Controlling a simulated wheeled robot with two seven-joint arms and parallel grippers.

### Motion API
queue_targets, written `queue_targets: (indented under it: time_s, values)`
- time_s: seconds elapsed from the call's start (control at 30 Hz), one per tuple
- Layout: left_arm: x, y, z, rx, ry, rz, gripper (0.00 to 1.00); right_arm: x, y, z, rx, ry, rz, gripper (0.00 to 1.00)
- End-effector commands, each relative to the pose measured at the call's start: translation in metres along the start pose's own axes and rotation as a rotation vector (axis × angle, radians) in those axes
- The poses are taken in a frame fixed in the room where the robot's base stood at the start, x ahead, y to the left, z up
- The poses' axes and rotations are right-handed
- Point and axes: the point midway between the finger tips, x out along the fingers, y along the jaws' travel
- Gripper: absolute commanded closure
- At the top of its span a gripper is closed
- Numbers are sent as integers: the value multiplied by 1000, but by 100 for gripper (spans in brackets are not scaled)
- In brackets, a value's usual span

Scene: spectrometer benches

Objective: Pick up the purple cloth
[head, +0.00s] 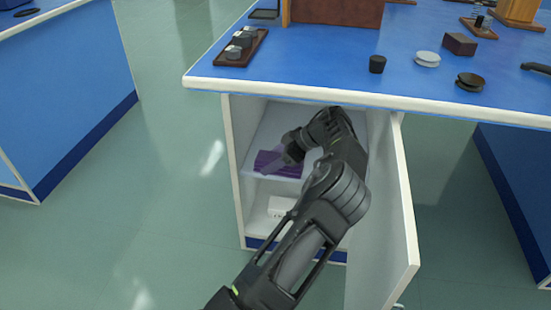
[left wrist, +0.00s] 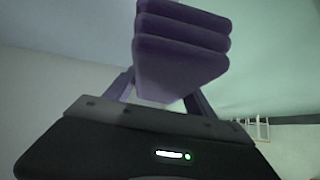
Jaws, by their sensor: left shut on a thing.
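The purple cloth (head: 278,163) is inside the open cabinet under the bench, at the level of its upper shelf. In the left wrist view the cloth (left wrist: 182,50) is a thick folded stack with several layers. My left gripper (head: 284,158) reaches into the cabinet and is shut on the cloth. In the left wrist view its fingers (left wrist: 165,92) run up to the underside and sides of the stack, and the tips are partly hidden. I cannot tell whether the cloth touches the shelf. My right gripper is in neither view.
The cabinet door (head: 390,200) stands open at the right of my arm. A white box (head: 281,206) lies on the cabinet's bottom. The blue bench top (head: 320,70) above holds a dark tray (head: 241,47), a black cup (head: 377,64) and round discs. Floor left of the cabinet is clear.

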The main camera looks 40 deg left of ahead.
Motion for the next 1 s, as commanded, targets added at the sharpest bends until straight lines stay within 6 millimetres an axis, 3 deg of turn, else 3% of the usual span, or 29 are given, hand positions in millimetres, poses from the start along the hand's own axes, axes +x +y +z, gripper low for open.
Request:
queue_targets:
  time_s: [0.6, 0.8, 1.0]
  values:
    - [30, -128, -34, 2, -1, 0, 81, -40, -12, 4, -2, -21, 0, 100]
    - [37, -148, -38, 1, 0, 1, 81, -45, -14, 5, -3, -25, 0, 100]
    - [39, -152, -39, 0, -1, 2, 81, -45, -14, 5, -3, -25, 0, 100]
